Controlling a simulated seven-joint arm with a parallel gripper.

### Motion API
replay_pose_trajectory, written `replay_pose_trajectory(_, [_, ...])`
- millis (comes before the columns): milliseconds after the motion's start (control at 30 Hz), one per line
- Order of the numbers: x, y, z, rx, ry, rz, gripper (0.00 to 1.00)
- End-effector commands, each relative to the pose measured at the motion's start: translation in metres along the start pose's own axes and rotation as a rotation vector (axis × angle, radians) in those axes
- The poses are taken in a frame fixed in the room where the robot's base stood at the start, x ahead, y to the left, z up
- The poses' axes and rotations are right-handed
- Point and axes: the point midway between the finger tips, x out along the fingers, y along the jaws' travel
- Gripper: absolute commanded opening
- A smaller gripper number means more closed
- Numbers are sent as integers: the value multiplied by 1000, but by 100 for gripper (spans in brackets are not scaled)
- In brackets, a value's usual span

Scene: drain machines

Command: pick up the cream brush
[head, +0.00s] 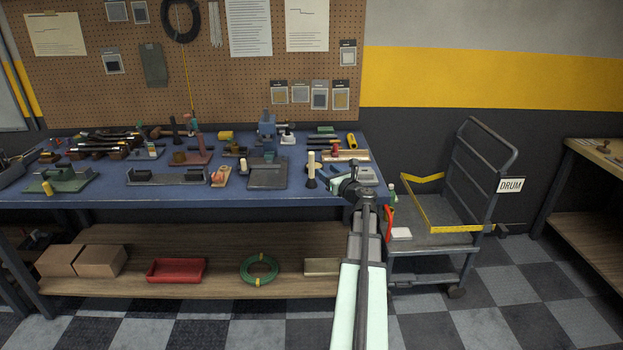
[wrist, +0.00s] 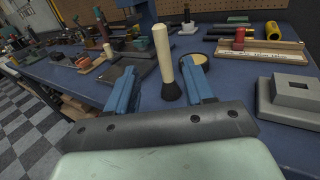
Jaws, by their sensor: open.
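The cream brush (head: 311,163) stands upright near the front edge of the blue workbench, right of the middle in the head view. It has a cream handle and a dark bristle end at the bottom. In the wrist view the brush (wrist: 163,57) shows between and just beyond the two blue fingers of my gripper (wrist: 158,76). The fingers are apart, with nothing held between them. In the head view my gripper (head: 330,178) is at the bench's front right, just right of the brush. I cannot tell the exact gap to the brush.
A round tin (wrist: 194,62) sits close behind the brush. A wooden tray (wrist: 262,51) with a red piece and a grey block (wrist: 288,98) lie to the right. A grey machine base (head: 267,174) stands left of the brush. A cart (head: 435,238) is right of the bench.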

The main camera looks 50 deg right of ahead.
Motion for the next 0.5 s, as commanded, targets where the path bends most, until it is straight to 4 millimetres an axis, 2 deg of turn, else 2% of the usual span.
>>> replay_pose_trajectory(33, [11, -1, 0, -1, 0, 1, 53])
replay_pose_trajectory(300, [56, -2, 0, -2, 0, 1, 53])
replay_pose_trajectory(500, [67, 0, 1, -3, 0, 0, 53])
